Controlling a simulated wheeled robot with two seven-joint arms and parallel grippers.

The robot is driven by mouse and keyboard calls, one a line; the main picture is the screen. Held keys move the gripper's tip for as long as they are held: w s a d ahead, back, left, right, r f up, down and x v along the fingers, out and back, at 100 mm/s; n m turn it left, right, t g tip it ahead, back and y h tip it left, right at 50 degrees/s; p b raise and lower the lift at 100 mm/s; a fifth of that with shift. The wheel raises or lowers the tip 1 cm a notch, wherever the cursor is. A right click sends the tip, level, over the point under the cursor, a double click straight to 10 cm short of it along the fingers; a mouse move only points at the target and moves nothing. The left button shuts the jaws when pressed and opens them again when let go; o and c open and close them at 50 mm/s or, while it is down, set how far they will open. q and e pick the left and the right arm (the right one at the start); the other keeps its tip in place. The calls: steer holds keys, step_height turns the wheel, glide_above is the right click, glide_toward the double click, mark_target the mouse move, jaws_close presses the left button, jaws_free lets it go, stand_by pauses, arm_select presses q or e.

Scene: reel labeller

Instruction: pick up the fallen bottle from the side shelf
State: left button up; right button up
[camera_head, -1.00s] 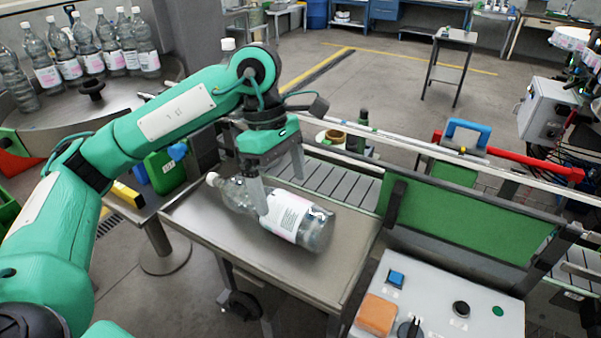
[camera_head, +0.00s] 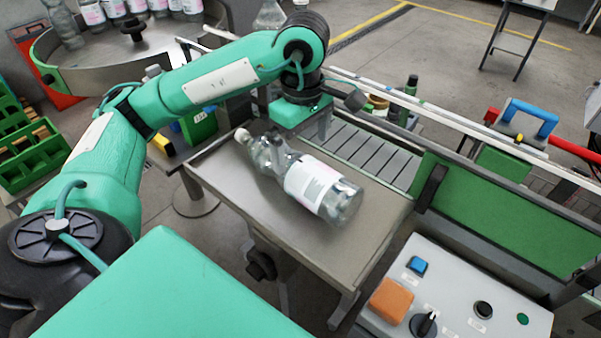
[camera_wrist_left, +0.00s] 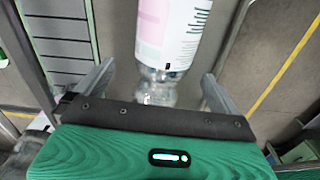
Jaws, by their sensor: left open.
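The fallen bottle (camera_head: 318,188) is clear plastic with a white and pink label. It lies on its side on the grey side shelf (camera_head: 350,255), its white cap towards the back left. My left gripper (camera_head: 300,138) is over the far side of the bottle's upper half, open and not holding it. In the left wrist view the bottle (camera_wrist_left: 170,35) extends between the spread fingers of the left gripper (camera_wrist_left: 155,92), with a gap on both sides. My right gripper is not in view.
A control box (camera_head: 450,290) with an orange button stands at the front right. A green panel (camera_head: 490,215) and slatted conveyor (camera_head: 360,150) border the shelf. A round table (camera_head: 100,55) at the back left holds several upright bottles.

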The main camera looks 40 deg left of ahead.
mark_target(300, 160)
arm_select(q)
steer(key=shift+s+f, duration=0.1)
steer(key=shift+f, duration=1)
steer(key=shift+s+f+p, duration=0.15)
steer(key=shift+f+p, duration=0.2)
steer(key=shift+f, duration=0.4)
steer(key=shift+s+f+p, duration=0.1)
steer(key=shift+f+p, duration=0.2)
steer(key=shift+f, duration=0.4)
steer(key=shift+a+f, duration=0.1)
steer(key=shift+f, duration=0.95)
steer(key=c, duration=2)
steer(key=shift+w, duration=0.15)
